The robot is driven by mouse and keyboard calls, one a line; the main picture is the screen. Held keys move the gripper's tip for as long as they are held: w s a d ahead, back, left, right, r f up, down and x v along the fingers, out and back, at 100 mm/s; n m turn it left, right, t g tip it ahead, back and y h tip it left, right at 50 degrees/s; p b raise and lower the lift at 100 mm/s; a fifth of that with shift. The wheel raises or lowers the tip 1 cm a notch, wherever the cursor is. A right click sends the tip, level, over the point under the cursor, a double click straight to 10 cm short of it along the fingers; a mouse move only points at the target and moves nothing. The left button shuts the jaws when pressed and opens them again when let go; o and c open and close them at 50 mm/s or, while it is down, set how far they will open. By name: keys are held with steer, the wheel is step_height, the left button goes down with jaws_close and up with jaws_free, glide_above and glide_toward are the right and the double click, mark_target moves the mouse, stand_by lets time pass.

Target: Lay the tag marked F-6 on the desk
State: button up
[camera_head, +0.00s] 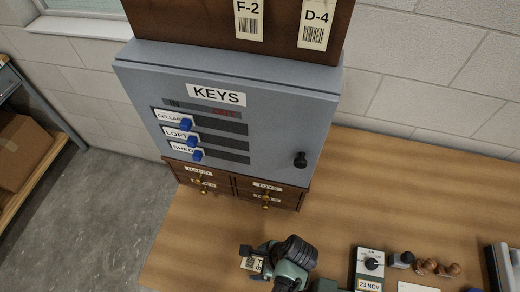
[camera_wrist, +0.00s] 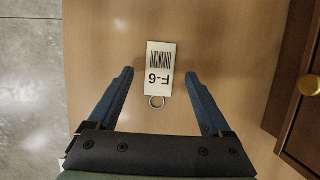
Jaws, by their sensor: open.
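The tag marked F-6 (camera_wrist: 161,65) is a cream card with a barcode and a metal ring. In the wrist view it lies flat on the wooden desk (camera_wrist: 100,45), its lettering upside down. My gripper (camera_wrist: 160,75) is open, with one finger on each side of the tag and a clear gap to both. In the head view the gripper (camera_head: 250,256) is low over the desk (camera_head: 390,195), in front of the small drawers, with the tag (camera_head: 252,264) partly showing between the fingers.
A grey KEYS cabinet (camera_head: 270,120) stands on small wooden drawers (camera_head: 235,185) with brass knobs. Tags F-2 (camera_head: 248,18) and D-4 (camera_head: 314,30) hang on a brown board above. The desk's left edge is close.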

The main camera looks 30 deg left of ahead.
steer(key=v, duration=1.3)
steer(key=shift+p, duration=0.3)
